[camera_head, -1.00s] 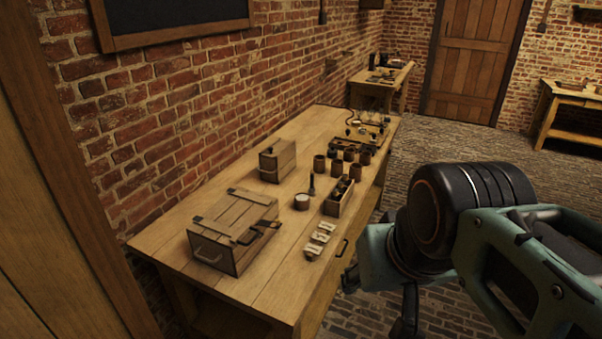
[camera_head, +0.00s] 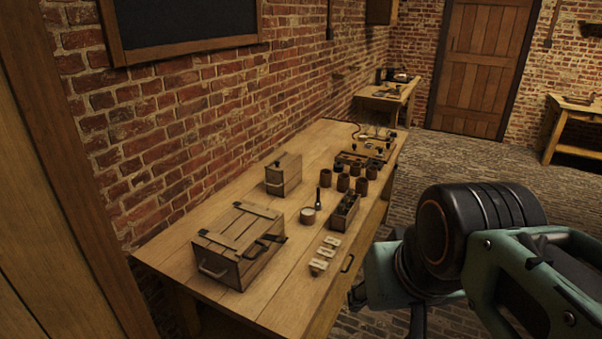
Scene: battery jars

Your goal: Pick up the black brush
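A small dark upright thing (camera_head: 318,199) with a thin top stands beside a pale round pot. Either could be the black brush; both are too small to tell. My gripper (camera_head: 388,304) is at the lower right, off the bench's front edge and apart from both. Only dark parts of it show below my teal and black arm, and its fingertips are not clear.
The wooden crate (camera_head: 226,265), a smaller wooden box (camera_head: 283,176), the pale pot (camera_head: 308,216), an open wooden tray (camera_head: 343,224), several brown jars and pale labelled pieces (camera_head: 325,252) stand on the workbench (camera_head: 178,257). A brick wall runs behind. Bare wood is free at the near left.

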